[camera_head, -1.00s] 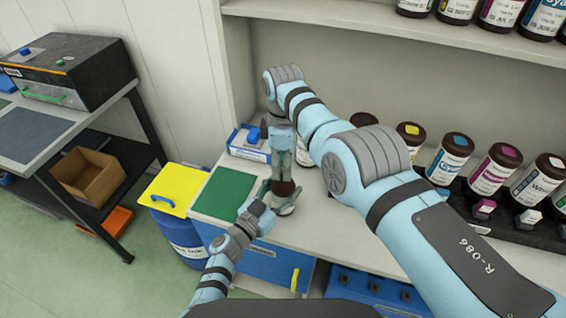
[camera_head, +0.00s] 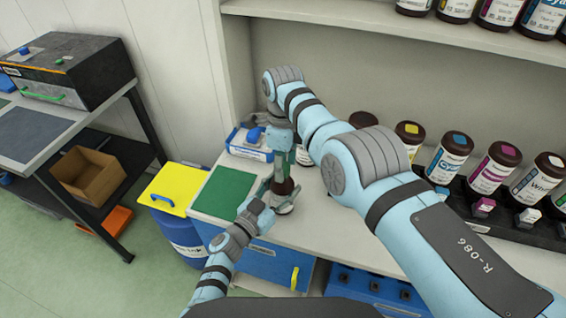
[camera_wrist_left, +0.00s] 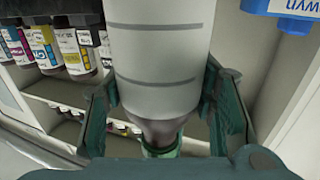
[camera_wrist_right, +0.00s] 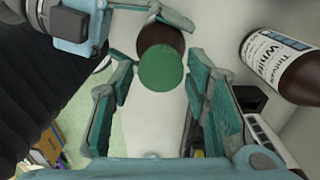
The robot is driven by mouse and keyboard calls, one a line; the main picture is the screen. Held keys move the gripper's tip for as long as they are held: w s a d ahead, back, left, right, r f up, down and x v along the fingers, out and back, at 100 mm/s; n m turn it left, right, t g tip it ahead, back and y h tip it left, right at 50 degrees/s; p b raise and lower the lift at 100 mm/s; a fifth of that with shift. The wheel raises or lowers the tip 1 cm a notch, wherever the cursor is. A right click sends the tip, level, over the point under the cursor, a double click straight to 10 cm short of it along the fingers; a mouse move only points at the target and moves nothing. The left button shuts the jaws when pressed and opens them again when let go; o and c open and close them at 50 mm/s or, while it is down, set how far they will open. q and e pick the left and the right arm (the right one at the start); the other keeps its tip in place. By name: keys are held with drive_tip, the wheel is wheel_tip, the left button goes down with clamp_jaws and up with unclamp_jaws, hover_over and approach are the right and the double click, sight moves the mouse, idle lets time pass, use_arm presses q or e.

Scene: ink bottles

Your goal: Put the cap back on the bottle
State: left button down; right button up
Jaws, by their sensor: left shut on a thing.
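The brown bottle with a pale label (camera_wrist_left: 160,65) is held between the fingers of my left gripper (camera_wrist_left: 160,105). In the head view the bottle (camera_head: 284,190) is just above or on the counter; I cannot tell which. The round green cap (camera_wrist_right: 161,70) is at the top of the bottle's neck, also seen in the left wrist view (camera_wrist_left: 161,150). I cannot tell whether it is fully seated. My right gripper (camera_wrist_right: 162,88) is open above it, with gaps between its fingers and the cap. In the head view the right gripper (camera_head: 281,168) points down over the bottle.
A green mat (camera_head: 222,192) lies on the counter (camera_head: 320,220) at the left. A white and blue box (camera_head: 247,148) stands behind. Several brown ink bottles (camera_head: 448,158) stand in a black rack at the right. The counter front is fairly clear.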

drive_tip(key=shift+o, duration=0.7)
drive_tip(key=shift+r, duration=0.2)
wheel_tip(320, 180, up, 7)
drive_tip(key=shift+r, duration=0.1)
use_arm(q)
drive_tip(key=c, duration=0.6)
unclamp_jaws()
